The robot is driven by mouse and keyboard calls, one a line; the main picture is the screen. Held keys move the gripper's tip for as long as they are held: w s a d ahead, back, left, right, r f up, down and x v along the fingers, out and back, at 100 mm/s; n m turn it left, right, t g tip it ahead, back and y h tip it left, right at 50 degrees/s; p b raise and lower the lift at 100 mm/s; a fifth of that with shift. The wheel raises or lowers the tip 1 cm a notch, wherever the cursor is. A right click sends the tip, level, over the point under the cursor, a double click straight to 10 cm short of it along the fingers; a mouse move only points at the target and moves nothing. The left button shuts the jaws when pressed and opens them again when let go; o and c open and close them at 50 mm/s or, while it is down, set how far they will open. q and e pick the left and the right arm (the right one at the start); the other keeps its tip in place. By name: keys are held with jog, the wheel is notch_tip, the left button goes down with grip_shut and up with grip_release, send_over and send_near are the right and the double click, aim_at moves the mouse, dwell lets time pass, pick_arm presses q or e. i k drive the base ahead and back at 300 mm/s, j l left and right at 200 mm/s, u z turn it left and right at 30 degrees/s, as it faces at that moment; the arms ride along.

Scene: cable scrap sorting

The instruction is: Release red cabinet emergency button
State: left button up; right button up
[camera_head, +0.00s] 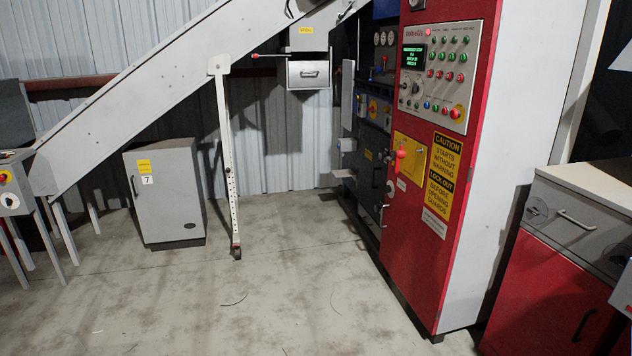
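The red cabinet (412,243) stands upright at the right of the middle, its red front turned to the left. A light grey control panel on its upper front carries a green-lit display (412,57) and rows of small coloured buttons. A red handle (401,152) is on a yellow plate below the panel. Neither of my grippers is in view.
A grey box cabinet (170,195) stands at the left under a sloping conveyor (130,105) with a support leg (229,165). Another red-and-grey cabinet (545,285) is at the right edge. The concrete floor (270,290) in front is mostly clear, with a few thin cable scraps.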

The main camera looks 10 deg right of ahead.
aim_at(453, 113)
jog(key=i+j, duration=0.1)
jog(key=i, duration=2)
jog(key=l+z, duration=0.05)
jog(key=l, duration=0.05)
